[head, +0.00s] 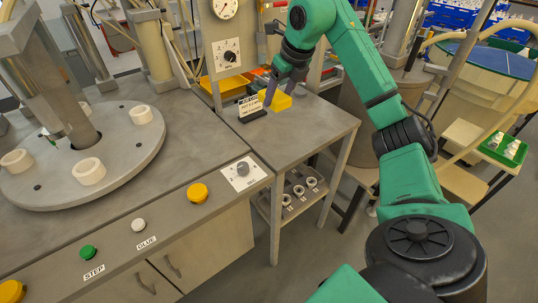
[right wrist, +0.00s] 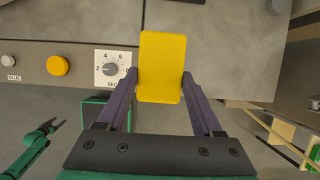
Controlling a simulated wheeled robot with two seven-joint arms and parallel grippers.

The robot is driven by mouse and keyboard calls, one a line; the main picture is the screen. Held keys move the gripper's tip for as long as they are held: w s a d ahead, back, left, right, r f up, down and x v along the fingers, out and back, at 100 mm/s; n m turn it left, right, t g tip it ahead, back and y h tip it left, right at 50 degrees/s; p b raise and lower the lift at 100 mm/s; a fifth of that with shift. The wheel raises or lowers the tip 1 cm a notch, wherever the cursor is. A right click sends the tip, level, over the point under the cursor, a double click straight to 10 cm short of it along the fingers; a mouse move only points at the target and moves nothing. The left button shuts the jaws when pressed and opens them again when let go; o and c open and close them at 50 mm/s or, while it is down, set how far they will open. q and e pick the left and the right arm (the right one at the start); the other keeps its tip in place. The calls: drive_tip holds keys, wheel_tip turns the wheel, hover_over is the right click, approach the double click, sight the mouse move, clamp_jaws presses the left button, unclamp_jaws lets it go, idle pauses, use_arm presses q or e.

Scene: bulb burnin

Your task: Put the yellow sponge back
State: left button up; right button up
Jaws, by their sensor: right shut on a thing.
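The yellow sponge (head: 281,101) is in my right gripper (head: 272,92), over the back part of the grey side table (head: 305,125), just right of a small black-and-white sign (head: 251,107). In the right wrist view the sponge (right wrist: 162,68) sits between the two purple fingers of my right gripper (right wrist: 161,88), which are shut on its sides. I cannot tell whether the sponge touches the tabletop. My left gripper (right wrist: 52,127) is small at the lower left of the right wrist view, its jaws apart and empty; the head view does not show it.
A dial panel (head: 243,175) and yellow button (head: 197,193) are on the console at left. A round turntable (head: 120,165) carries white rings. An orange-yellow tray (head: 226,88) stands behind the sign. A lower shelf (head: 300,195) holds rings. The side table's front is clear.

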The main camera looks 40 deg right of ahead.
drive_tip(key=b, duration=0.1)
hover_over(275, 150)
drive_tip(key=s, duration=0.1)
wheel_tip(275, 150, down, 7)
drive_tip(key=f, duration=1)
drive_tip(key=shift+s+f, duration=0.1)
drive_tip(key=shift+s, duration=0.1)
use_arm(q)
drive_tip(key=shift+w+d+f, duration=0.3)
drive_tip(key=shift+d+f, duration=0.4)
drive_tip(key=shift+f, duration=0.05)
use_arm(e)
drive_tip(key=shift+f, duration=0.2)
drive_tip(key=o, duration=1.2)
use_arm(q)
drive_tip(key=shift+d+f, duration=0.15)
use_arm(e)
drive_tip(key=shift+r, duration=0.1)
